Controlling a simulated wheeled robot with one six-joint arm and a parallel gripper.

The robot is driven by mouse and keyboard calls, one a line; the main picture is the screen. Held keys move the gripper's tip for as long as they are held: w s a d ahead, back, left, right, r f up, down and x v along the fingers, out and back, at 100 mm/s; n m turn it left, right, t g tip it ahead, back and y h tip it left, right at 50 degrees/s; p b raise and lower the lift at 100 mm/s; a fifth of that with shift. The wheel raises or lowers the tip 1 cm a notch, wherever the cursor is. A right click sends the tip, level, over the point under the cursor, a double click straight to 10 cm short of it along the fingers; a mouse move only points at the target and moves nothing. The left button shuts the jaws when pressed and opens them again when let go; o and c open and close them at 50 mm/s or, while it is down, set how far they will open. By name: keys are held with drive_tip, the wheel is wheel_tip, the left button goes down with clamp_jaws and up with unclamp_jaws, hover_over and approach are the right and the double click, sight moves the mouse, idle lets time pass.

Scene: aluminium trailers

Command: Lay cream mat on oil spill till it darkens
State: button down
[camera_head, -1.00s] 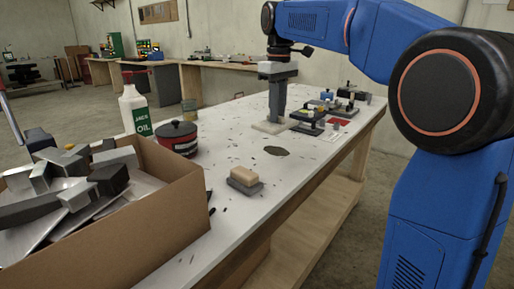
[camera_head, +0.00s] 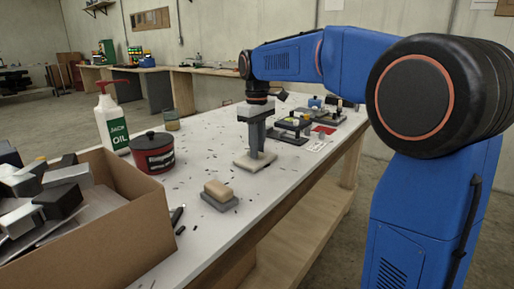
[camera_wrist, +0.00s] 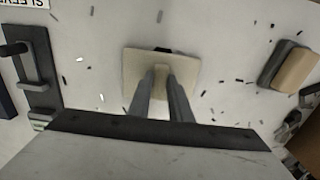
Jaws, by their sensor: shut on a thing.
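The cream mat (camera_head: 243,163) is a flat square at the lower end of my gripper (camera_head: 257,154), which is shut on it. In the wrist view the mat (camera_wrist: 187,82) lies below the two fingers of my gripper (camera_wrist: 163,72). The mat is level and low over the white table; I cannot tell whether it touches. The dark oil spill is hardly visible; only a dark sliver shows at the mat's far edge in the wrist view, probably the spill. The visible mat surface is cream.
A tan block on a grey base (camera_head: 219,204) stands nearer on the table. A red pot (camera_head: 153,158), an oil bottle (camera_head: 113,127) and a cardboard box (camera_head: 120,221) of metal pieces are left. Fixtures (camera_head: 293,126) stand beyond the mat. Small dark chips litter the table (camera_head: 203,149).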

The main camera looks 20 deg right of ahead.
drive_tip(key=shift+f, duration=0.1)
drive_tip(key=c, duration=1.6)
unclamp_jaws()
wheel_tip(320, 180, up, 12)
drive_tip(key=shift+r, duration=0.15)
drive_tip(key=s+d+f+m+t, duration=0.1)
drive_tip(key=s+d+f+m, duration=0.1)
drive_tip(key=s+f, duration=0.7)
drive_tip(key=s+d+f+m+t, duration=0.2)
drive_tip(key=s+f, duration=0.6)
drive_tip(key=s, duration=0.5)
drive_tip(key=s+d+f+m+t, duration=0.1)
drive_tip(key=s+d+f+m, duration=0.2)
drive_tip(key=s+f, duration=0.6)
drive_tip(key=shift+s+f+t, duration=0.15)
drive_tip(key=shift+s+t, duration=0.05)
drive_tip(key=shift+s, duration=0.4)
drive_tip(key=shift+s+f+t, duration=0.15)
drive_tip(key=shift+s+t, duration=0.05)
drive_tip(key=shift+s, duration=0.4)
